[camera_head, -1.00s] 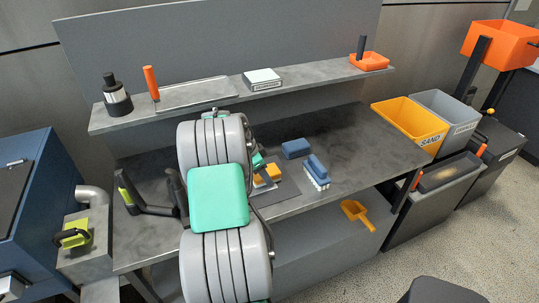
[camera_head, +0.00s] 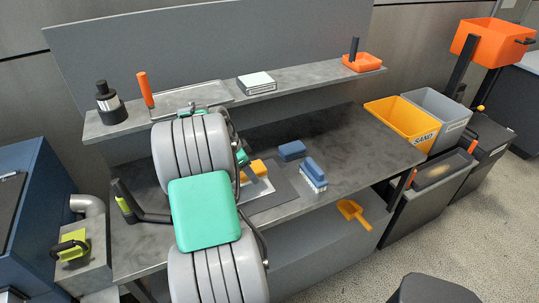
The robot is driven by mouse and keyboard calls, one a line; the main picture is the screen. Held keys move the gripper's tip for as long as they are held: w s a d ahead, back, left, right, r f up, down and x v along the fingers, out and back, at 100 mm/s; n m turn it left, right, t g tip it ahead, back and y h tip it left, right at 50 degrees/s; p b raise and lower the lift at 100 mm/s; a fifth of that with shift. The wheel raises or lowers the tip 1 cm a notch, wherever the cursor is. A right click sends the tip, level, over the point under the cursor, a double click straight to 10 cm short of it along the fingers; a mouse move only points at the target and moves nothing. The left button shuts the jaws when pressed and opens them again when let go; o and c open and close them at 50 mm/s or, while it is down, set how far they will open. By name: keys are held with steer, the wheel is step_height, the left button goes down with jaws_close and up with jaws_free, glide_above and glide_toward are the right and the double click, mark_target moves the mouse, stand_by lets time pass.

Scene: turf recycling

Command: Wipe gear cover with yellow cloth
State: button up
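A yellow-orange patch (camera_head: 258,168), which looks like the yellow cloth, shows just right of my arm over the lower bench. A flat grey piece (camera_head: 256,189) lies on a dark mat (camera_head: 280,196) below it. I cannot tell whether this piece is the gear cover. My large grey and green arm covers the left part of this work area. A small green part of my arm shows beside the yellow patch, but no gripper fingers can be made out. I cannot tell whether the yellow patch is held or lying on something.
A blue block (camera_head: 292,150) and a blue-backed brush (camera_head: 314,173) lie right of the mat. A black-handled item (camera_head: 128,205) is left of my arm. The upper shelf (camera_head: 220,108) overhangs the bench. Yellow (camera_head: 400,118) and grey (camera_head: 438,108) bins stand right. The bench's right part is clear.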

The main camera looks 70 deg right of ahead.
steer(key=shift+r+p, duration=0.7)
steer(key=shift+r, duration=0.8)
